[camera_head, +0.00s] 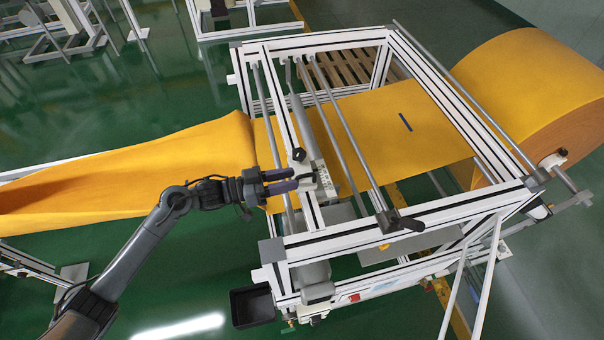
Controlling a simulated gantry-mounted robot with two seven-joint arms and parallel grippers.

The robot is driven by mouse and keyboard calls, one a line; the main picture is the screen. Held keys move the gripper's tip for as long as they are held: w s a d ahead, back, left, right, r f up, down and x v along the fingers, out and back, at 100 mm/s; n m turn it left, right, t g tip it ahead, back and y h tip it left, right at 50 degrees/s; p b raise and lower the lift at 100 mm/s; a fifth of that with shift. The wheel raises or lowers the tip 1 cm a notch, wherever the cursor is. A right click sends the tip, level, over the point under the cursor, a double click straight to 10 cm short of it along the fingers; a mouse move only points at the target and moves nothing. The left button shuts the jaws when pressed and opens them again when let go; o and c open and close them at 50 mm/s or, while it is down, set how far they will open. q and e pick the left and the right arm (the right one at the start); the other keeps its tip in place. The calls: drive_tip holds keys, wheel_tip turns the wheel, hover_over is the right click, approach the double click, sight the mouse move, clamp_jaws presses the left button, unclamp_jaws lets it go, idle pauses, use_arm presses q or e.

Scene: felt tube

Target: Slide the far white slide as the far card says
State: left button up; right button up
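A small white block (306,182), which looks like a slide, sits on the bar along the left part of the frame, beside a pale marked strip (319,171). A black knob (298,154) is just beyond it. I cannot tell for sure which piece is the far slide, and no far card can be read. My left gripper (295,179) reaches in from the left over the felt, its two dark fingers apart and pointing right. The fingertips are at the white block; I cannot tell whether they touch it. My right gripper is not in view.
Metal rods (342,130) cross the frame. A black handle (403,223) is on the near rail. A black bin (252,306) hangs below left.

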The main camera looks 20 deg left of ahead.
sight(303, 175)
use_arm(q)
drive_tip(key=shift+x, duration=2.4)
clamp_jaws()
drive_tip(key=shift+p, duration=0.35)
